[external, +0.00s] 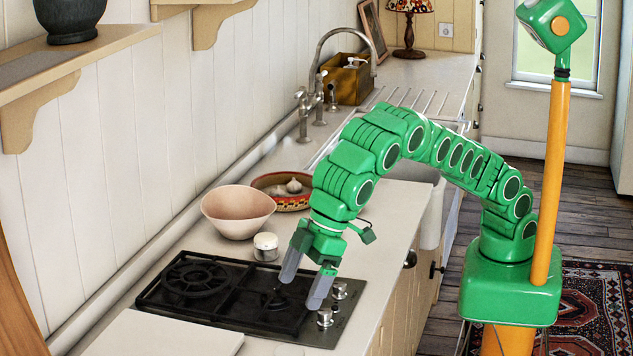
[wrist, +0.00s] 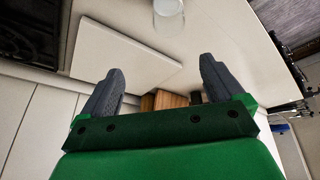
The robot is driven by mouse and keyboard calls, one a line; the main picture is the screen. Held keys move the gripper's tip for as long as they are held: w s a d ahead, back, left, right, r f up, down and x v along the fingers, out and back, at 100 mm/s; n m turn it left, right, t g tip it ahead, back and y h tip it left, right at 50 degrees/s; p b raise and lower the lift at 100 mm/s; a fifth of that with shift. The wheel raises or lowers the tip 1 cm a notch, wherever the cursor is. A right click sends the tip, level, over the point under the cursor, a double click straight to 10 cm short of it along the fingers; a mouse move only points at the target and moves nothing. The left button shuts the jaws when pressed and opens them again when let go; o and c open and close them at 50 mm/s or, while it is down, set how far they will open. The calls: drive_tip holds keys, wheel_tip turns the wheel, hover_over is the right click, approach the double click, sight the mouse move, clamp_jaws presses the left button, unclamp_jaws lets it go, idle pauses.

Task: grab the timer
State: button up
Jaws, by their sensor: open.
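A small round white object (external: 265,246), which looks like the timer, stands on the counter behind the hob in the external view. It is just in front of a pinkish bowl. I cannot make it out in the wrist view. My gripper (external: 302,284) points down over the right part of the hob, to the right of and nearer the camera than the white object. Its two grey fingers are apart with nothing between them. The fingers also show spread in the wrist view (wrist: 160,72), with the counter beyond them.
The black hob (external: 215,293) has raised grates and knobs (external: 325,318). The pinkish bowl (external: 238,212) and a patterned dish with garlic (external: 282,204) stand behind the white object. A pale board (external: 165,337) lies in front of the hob. A clear glass (wrist: 169,18) shows in the wrist view.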

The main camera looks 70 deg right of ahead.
drive_tip(key=w+d+n+t+h, duration=0.2)
drive_tip(key=w+d+n+t, duration=0.2)
drive_tip(key=w+d, duration=0.55)
drive_tip(key=n+t+h, duration=0.5)
drive_tip(key=n, duration=1.4)
hover_over(275, 240)
drive_tip(key=s+a, duration=0.2)
drive_tip(key=s, duration=0.2)
wheel_tip(275, 240, down, 16)
drive_tip(key=shift+d+f, duration=0.1)
drive_tip(key=shift+f, duration=0.1)
drive_tip(key=shift+x, duration=3.9)
drive_tip(key=shift+c, duration=0.2)
drive_tip(key=c, duration=1.3)
